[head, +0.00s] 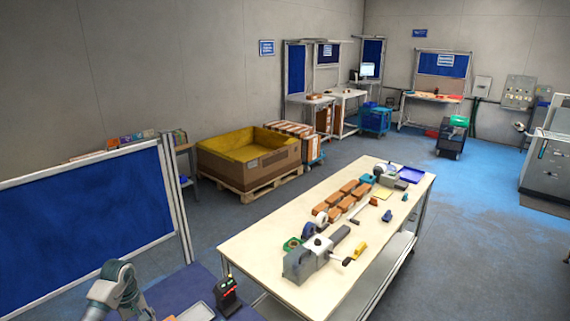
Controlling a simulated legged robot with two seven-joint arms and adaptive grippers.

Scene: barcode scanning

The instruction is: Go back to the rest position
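A grey and teal arm part, which looks like part of my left arm, shows in the bottom left corner of the head view. Its gripper is not in the picture. My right arm and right gripper are not in the picture either. A small black device with red and yellow-green marks (228,295) stands upright on a dark blue work surface (186,287) at the bottom edge. I cannot tell for sure whether it is a scanner. A flat grey tray-like item (196,312) lies beside it, cut off by the frame.
A blue panel (90,225) stands at the left. A long cream table (255,243) holds several brown boxes (348,193), a grey machine (305,262) and a blue tray (411,175). A large carton (250,165) sits on a pallet behind. The floor (480,230) at right is clear.

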